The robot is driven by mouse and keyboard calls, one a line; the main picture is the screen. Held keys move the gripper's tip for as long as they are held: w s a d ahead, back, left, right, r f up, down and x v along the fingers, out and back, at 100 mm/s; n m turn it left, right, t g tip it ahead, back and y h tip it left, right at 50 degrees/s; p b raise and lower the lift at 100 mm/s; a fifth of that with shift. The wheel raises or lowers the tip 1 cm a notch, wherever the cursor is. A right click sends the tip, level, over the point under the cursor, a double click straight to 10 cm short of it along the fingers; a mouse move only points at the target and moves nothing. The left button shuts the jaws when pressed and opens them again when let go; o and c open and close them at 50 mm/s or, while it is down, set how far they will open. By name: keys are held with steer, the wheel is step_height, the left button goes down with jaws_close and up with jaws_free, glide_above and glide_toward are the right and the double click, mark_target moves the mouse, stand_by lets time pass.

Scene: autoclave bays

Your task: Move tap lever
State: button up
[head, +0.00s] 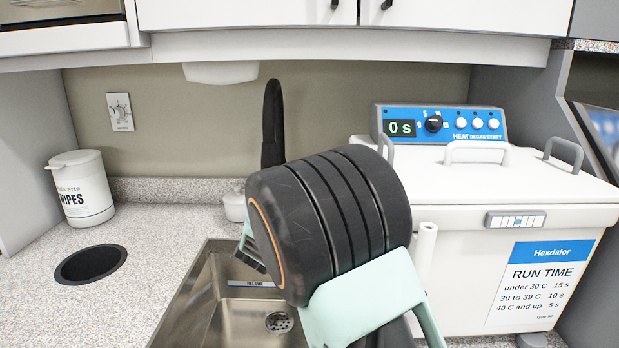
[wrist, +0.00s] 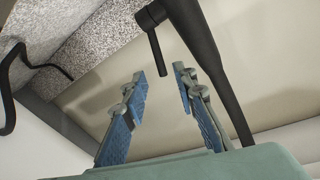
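The black tap (head: 272,120) stands upright behind the sink, its lower part hidden by my wrist. In the wrist view, the tap's dark neck (wrist: 208,55) runs down past the right finger. A short black lever (wrist: 156,52) sticks out from the tap's body at the top. My gripper (wrist: 160,75) is open, with one blue-padded finger on each side of the lever's free end in the picture. I see no clear contact, and cannot tell whether the lever lies between the pads in depth. In the head view only part of a finger shows beside my black wrist.
The steel sink (head: 202,304) lies below my wrist. A wipes tub (head: 82,188) and a round counter opening (head: 91,263) are at left. A white Hexdalor machine (head: 460,190) with a blue panel stands at right. Cabinets (head: 245,14) hang above.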

steer(key=x, duration=0.8)
steer(key=shift+c, duration=0.4)
jaws_close()
